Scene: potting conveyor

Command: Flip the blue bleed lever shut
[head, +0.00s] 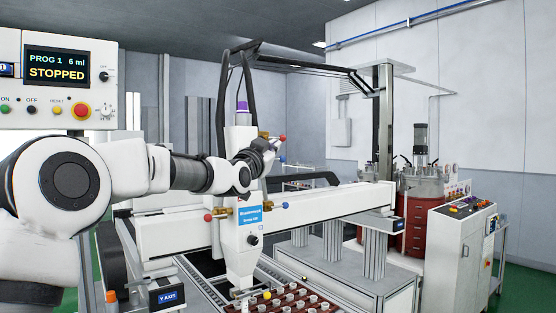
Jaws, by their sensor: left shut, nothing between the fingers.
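The white dispensing head (241,205) hangs from the gantry beam, with brass valves at its sides. A lever with a blue ball knob (285,205) sticks out to the right of its lower valve. A second blue knob (282,158) shows higher up, just beyond my gripper. I cannot tell from the picture which is the bleed lever. My left gripper (270,146) is shut and empty, in front of the upper part of the head, close to a red knob (282,138) and the upper blue knob. Whether it touches either is unclear. My right gripper is out of view.
A lower red knob (207,217) sticks out left of the head. A tray of parts (322,309) lies under the nozzle. The control panel (60,80) at upper left reads STOPPED. Black hoses arch above the head. A white control cabinet (455,262) stands at right.

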